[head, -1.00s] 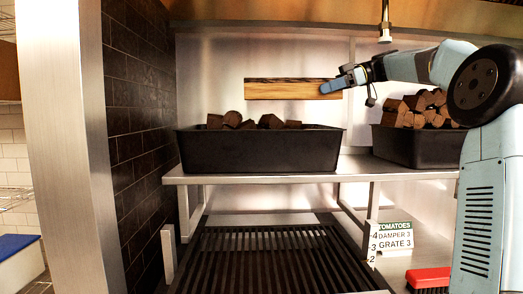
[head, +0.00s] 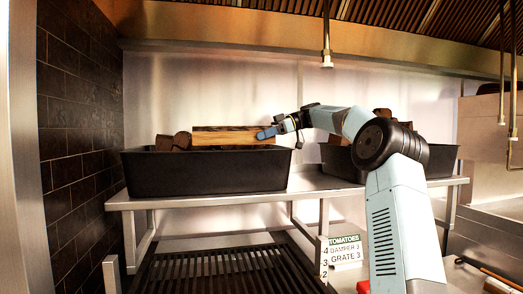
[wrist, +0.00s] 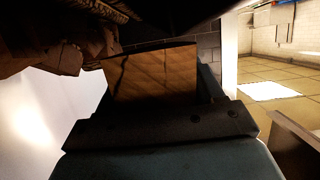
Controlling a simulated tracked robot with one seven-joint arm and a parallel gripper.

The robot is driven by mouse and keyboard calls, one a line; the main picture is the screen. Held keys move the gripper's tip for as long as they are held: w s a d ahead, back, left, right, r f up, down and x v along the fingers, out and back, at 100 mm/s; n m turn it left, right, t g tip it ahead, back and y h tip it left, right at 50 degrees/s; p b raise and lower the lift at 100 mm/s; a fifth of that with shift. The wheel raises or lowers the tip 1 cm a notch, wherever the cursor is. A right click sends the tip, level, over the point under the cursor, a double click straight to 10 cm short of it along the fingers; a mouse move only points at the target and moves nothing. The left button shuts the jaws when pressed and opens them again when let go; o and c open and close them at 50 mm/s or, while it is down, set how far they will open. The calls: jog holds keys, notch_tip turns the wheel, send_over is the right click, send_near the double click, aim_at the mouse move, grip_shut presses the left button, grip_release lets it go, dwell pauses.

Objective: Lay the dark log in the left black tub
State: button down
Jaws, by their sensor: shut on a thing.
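My gripper (head: 267,133) is shut on the right end of a long brown log (head: 225,136), dark along its edges. The log lies level over the left black tub (head: 205,175), its lower edge about at the rim line. I cannot tell whether it touches the logs inside. In the wrist view the log's end (wrist: 155,72) sits between my fingers, with other logs (wrist: 62,60) at upper left. Some dark logs (head: 175,141) show above the tub's left part.
A second black tub (head: 440,166) with logs stands to the right on the same steel shelf (head: 170,200), partly behind my arm. A dark grate (head: 230,270) lies below. A dark tiled wall (head: 75,110) is at left. A pipe (head: 326,40) hangs above.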

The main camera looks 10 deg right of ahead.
jog(key=shift+w+f, duration=0.9)
jog(key=shift+f, duration=1.65)
jog(key=shift+f, duration=0.5)
